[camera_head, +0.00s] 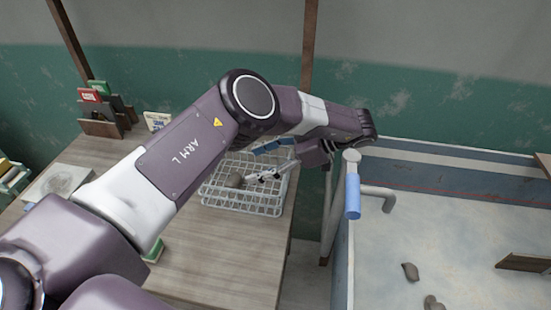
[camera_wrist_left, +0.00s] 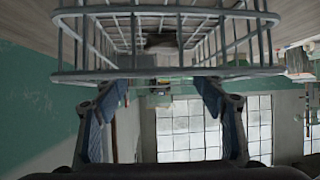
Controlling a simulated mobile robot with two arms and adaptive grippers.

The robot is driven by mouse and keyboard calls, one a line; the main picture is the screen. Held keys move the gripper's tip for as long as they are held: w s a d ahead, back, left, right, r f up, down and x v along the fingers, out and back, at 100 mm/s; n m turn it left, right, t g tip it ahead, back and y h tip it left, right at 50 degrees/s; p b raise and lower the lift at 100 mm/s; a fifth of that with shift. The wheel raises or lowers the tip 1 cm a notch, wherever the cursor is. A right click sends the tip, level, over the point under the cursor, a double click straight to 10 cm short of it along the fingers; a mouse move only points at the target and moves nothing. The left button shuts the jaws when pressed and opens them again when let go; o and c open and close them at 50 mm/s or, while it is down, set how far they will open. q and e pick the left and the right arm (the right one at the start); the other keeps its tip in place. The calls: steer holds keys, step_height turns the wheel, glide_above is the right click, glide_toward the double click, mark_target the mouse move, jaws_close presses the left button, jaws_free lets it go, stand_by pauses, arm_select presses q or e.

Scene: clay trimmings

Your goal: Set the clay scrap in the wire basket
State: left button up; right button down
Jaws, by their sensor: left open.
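The wire basket (camera_head: 240,203) stands on the wooden table, below my left forearm. A brown-grey lump that looks like a clay scrap (camera_head: 234,181) lies inside it. My left gripper (camera_head: 262,172) is open at the right side of the basket, with nothing seen between its fingers; my arm hides part of the basket's back. In the left wrist view, the basket (camera_wrist_left: 165,74) fills the top, beyond the two spread, blue-padded fingers (camera_wrist_left: 165,95). A dark shape, too unclear to name, shows through its wires. My right gripper is not in view.
More brown lumps (camera_head: 410,271) lie in the large pale basin (camera_head: 460,220) at right. A wooden rack with small boxes (camera_head: 100,125) stands at the table's back left. The front tabletop (camera_head: 215,260) is mostly clear.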

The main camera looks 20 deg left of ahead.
arm_select(q)
steer(key=shift+p+v, duration=0.55)
steer(key=shift+v, duration=2.2)
steer(key=shift+r, duration=0.15)
